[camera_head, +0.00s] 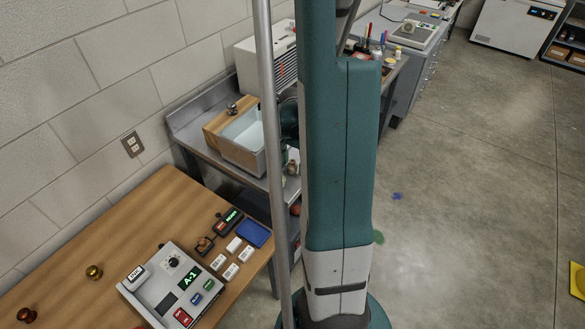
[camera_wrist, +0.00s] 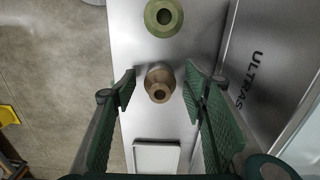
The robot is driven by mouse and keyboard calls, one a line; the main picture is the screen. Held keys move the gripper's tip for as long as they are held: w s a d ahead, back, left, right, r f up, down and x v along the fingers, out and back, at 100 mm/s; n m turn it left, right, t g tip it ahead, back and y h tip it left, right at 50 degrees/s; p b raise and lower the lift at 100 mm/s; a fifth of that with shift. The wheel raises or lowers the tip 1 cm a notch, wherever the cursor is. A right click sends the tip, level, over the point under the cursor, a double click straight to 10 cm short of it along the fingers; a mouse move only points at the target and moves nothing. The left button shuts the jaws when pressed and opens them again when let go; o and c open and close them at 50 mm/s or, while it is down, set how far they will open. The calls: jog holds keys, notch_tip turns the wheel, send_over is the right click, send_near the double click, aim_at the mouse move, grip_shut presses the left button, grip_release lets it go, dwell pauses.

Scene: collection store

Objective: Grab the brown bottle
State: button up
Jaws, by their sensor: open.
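The brown bottle (camera_wrist: 160,86) shows in the wrist view from above, with its round dark mouth facing the camera. It stands on a pale metal surface (camera_wrist: 150,125). My gripper (camera_wrist: 159,80) is open, with one green-padded finger to each side of the bottle in the picture. I see no clear contact, and the depth between fingers and bottle is hard to tell. In the head view my arm hides most of this spot, and I cannot make out the gripper there.
A green bottle (camera_wrist: 163,17) stands just beyond the brown one. A flat rectangular tray (camera_wrist: 157,156) lies on the near side. A grey box marked ULTRAS (camera_wrist: 260,60) rises close on the right. Floor (camera_wrist: 60,90) lies left of the surface. A wooden table (camera_head: 70,255) holds a control box (camera_head: 170,285).

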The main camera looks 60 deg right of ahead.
aim_at(292, 161)
dwell(0.5)
jog(key=c, duration=1)
jog(key=shift+r, duration=0.2)
jog(key=shift+r, duration=4.85)
